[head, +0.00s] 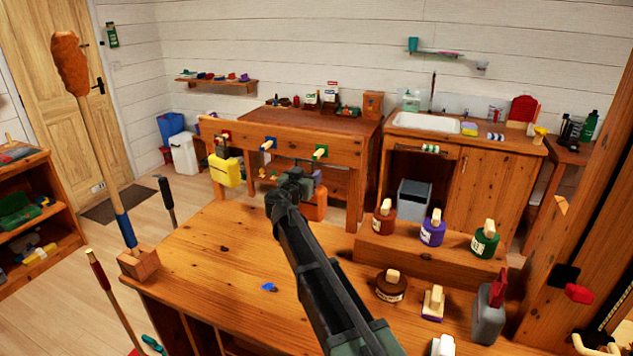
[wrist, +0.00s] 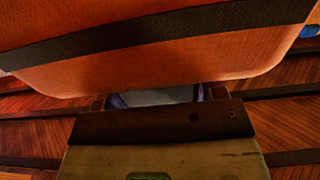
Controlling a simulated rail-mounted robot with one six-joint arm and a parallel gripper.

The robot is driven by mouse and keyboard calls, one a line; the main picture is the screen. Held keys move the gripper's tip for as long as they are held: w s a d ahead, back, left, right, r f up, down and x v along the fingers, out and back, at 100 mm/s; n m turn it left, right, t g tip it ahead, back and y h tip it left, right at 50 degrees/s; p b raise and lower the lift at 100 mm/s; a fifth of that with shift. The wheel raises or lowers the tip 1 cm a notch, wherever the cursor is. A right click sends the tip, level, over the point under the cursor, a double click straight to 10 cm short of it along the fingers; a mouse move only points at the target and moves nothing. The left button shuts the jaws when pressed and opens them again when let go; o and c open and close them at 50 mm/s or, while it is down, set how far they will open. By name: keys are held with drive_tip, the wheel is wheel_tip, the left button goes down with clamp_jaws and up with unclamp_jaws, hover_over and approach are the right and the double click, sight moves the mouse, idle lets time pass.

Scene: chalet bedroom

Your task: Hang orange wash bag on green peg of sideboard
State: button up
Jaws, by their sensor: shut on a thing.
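The orange wash bag (head: 316,205) is in the head view just below and beside the end of my arm, in front of the sideboard (head: 340,166). My gripper (head: 297,180) is shut on the bag and partly hides it. In the wrist view the bag (wrist: 170,65) fills the top, with a dark band across it. My gripper's fingertips are hidden in the wrist view. The green peg (head: 320,152) is on the sideboard's front board, just above and to the right of my gripper. I cannot tell whether the bag touches the peg.
A yellow bag (head: 225,170) hangs at the red peg (head: 223,137). The blue peg (head: 268,144) is bare. A wooden table (head: 220,250) lies under my arm, with bottles on its right and a tall brush (head: 100,150) at its left.

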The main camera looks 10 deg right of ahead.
sight(322, 161)
drive_tip(key=shift+w+a, duration=0.15)
drive_tip(key=shift+w, duration=0.1)
drive_tip(key=shift+f+b+x, duration=0.15)
drive_tip(key=shift+b+x, duration=0.05)
drive_tip(key=shift+x, duration=2.05)
drive_tip(key=shift+f+b+x, duration=0.15)
drive_tip(key=shift+f+x, duration=0.05)
drive_tip(key=shift+x, duration=2.05)
drive_tip(key=shift+w+d+f+b, duration=0.4)
drive_tip(key=shift+w+f+b, duration=0.1)
drive_tip(key=shift+w, duration=0.1)
